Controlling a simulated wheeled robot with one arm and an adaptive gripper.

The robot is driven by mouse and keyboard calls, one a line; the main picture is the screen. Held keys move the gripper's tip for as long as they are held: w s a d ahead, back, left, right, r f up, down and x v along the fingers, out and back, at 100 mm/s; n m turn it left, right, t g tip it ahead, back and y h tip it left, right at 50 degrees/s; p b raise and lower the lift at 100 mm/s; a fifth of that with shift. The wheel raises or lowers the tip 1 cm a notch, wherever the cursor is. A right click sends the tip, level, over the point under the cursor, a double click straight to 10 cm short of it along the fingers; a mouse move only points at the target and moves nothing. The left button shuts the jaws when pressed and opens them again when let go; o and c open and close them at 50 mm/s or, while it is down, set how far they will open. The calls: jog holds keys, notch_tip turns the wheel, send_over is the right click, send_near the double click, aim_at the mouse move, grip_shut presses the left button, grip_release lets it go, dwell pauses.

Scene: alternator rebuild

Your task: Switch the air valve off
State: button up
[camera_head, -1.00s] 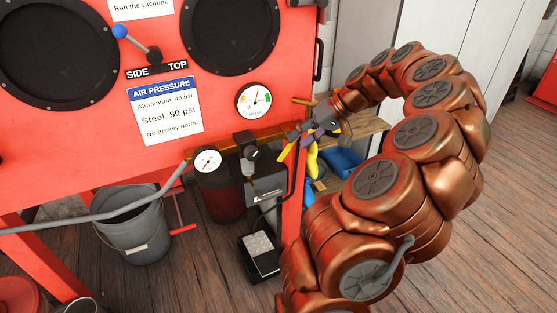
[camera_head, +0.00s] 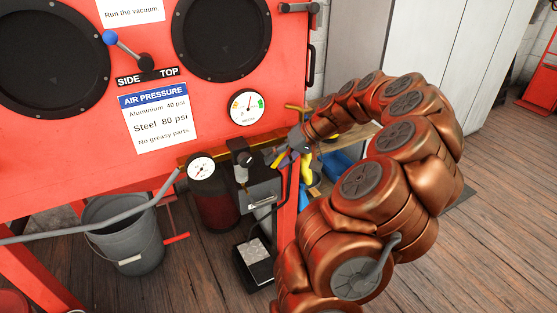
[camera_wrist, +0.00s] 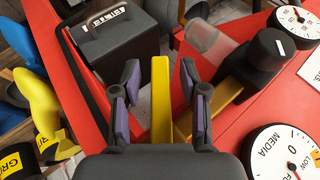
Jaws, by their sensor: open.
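The air valve's yellow lever (camera_wrist: 161,100) stands between my gripper's two fingers in the wrist view, with a narrow gap on each side. My gripper (camera_wrist: 160,74) is open, its purple pads facing the lever. In the head view my gripper (camera_head: 288,156) is at the right end of the brass pipe, by the red cabinet's front corner. The yellow lever (camera_head: 284,160) shows only as a small strip there, partly hidden by the gripper. The brass pipe (camera_wrist: 222,101) runs to the right of the lever in the wrist view.
A regulator with a black knob (camera_wrist: 271,50) and a pressure gauge (camera_head: 201,168) sits close by on the pipe. The media gauge (camera_head: 246,107) is on the red panel (camera_head: 215,105). A grey bucket (camera_head: 125,235) stands below. Yellow and blue items (camera_wrist: 35,98) lie left of the fingers.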

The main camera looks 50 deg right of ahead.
grip_shut()
dwell(0.6)
